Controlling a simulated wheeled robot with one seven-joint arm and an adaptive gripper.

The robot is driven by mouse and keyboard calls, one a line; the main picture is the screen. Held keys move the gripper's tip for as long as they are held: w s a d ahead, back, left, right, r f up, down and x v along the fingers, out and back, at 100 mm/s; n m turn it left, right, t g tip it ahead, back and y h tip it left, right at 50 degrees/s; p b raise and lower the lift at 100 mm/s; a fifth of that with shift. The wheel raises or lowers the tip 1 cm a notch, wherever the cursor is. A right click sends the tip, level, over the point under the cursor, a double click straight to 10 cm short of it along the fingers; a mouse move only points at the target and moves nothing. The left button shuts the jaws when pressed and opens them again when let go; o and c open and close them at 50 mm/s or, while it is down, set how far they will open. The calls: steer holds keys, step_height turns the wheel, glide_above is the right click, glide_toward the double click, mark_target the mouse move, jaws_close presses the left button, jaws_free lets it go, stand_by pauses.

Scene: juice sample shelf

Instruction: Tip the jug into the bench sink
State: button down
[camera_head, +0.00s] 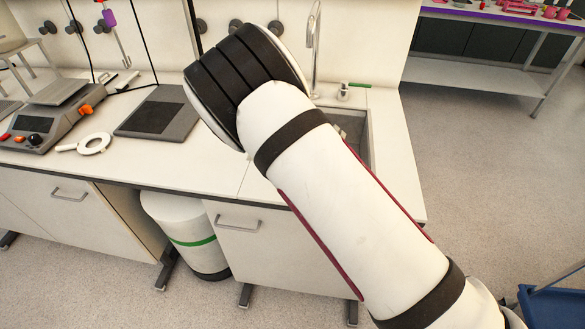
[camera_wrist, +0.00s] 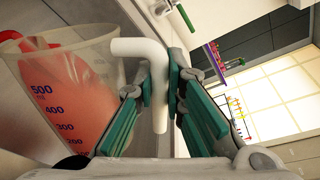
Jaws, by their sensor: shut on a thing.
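The clear jug (camera_wrist: 110,60) with blue volume marks and red liquid (camera_wrist: 60,90) fills the left of the wrist view. Its white handle (camera_wrist: 138,47) runs between the teal fingers of my gripper (camera_wrist: 160,88), which is shut on it. The jug is strongly tilted against the room; the liquid lies toward its left side in the picture, and some red shows at the rim. In the head view my arm hides the gripper and jug. The bench sink (camera_head: 358,130) shows only partly behind my arm, so I cannot tell exactly where the jug's mouth lies over it.
A tall tap (camera_head: 315,45) stands behind the sink. A balance (camera_head: 45,115), a dark square plate (camera_head: 158,115) and a white ring-shaped item (camera_head: 92,144) are on the bench (camera_head: 110,165) to the left. A white-and-green container (camera_head: 187,235) stands below. The floor at right is mostly clear.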

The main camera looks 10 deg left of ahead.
steer(key=shift+w+a+n+h+b, duration=0.2)
steer(key=shift+a+n+b, duration=0.1)
steer(key=shift+a+n, duration=0.25)
steer(key=shift+w+a+n+h+b, duration=0.2)
steer(key=shift+a+n+b, duration=0.1)
steer(key=shift+a+n, duration=0.2)
stand_by(1.9)
steer(key=shift+w+a+f+n+g, duration=0.2)
steer(key=shift+a+n, duration=0.15)
steer(key=shift+a, duration=0.4)
steer(key=shift+w+a+f+n+g, duration=0.1)
steer(key=shift+w+a+n, duration=0.15)
steer(key=shift+a, duration=0.5)
steer(key=shift+w+a+r+n+h, duration=0.15)
steer(key=shift+a+r+n+h, duration=0.15)
steer(key=shift+a+n, duration=0.2)
stand_by(0.8)
